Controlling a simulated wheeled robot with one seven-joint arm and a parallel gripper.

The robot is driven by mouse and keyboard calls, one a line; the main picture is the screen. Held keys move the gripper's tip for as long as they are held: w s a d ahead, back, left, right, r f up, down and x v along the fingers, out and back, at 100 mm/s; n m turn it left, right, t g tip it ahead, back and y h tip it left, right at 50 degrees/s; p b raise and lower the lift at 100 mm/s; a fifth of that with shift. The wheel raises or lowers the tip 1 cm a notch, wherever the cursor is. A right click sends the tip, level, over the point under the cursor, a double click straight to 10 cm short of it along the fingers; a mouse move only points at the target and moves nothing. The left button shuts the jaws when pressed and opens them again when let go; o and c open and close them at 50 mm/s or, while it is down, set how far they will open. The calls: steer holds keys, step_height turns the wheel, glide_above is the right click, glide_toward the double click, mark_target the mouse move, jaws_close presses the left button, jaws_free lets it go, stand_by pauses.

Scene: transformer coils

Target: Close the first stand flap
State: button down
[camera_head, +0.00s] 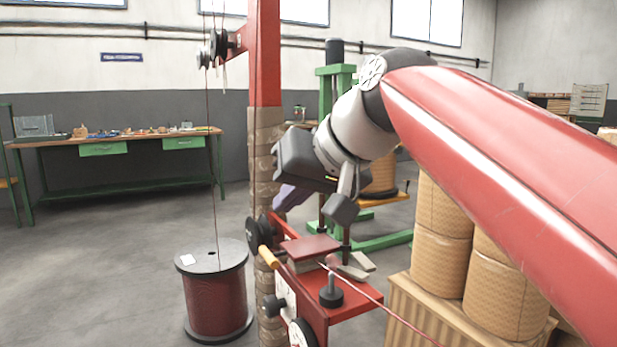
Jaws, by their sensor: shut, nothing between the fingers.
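A red stand (313,322) stands at the lower middle, in front of the tall red post. A flat red plate (310,247), which looks like its flap, lies about level on top of a light block. I cannot tell whether this flap is fully closed. My gripper (341,210) is shut and empty, just above and to the right of the red plate. Its tip appears apart from the plate, but depth is hard to judge. A red wire (372,300) runs from beside the plate to the lower right.
A wooden-handled crank (268,256) sticks out left of the plate. A dark knob (331,292) stands on the stand's shelf. A red wire spool (217,300) is on the floor at left. Large wound coils (437,245) crowd the right. Open floor lies at left.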

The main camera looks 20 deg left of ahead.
mark_target(262, 252)
steer(key=f, duration=0.1)
steer(key=s+a+f+n+t+h, duration=0.1)
steer(key=s+f+t+h, duration=0.1)
steer(key=shift+a+n, duration=0.3)
steer(key=shift+s+a+f+n+t+h, duration=0.2)
steer(key=shift+f+n+t+h, duration=0.15)
steer(key=shift+f, duration=0.3)
steer(key=shift+s+a+f+b, duration=0.15)
steer(key=shift+f+b, duration=0.2)
steer(key=shift+f, duration=0.4)
steer(key=shift+f, duration=0.1)
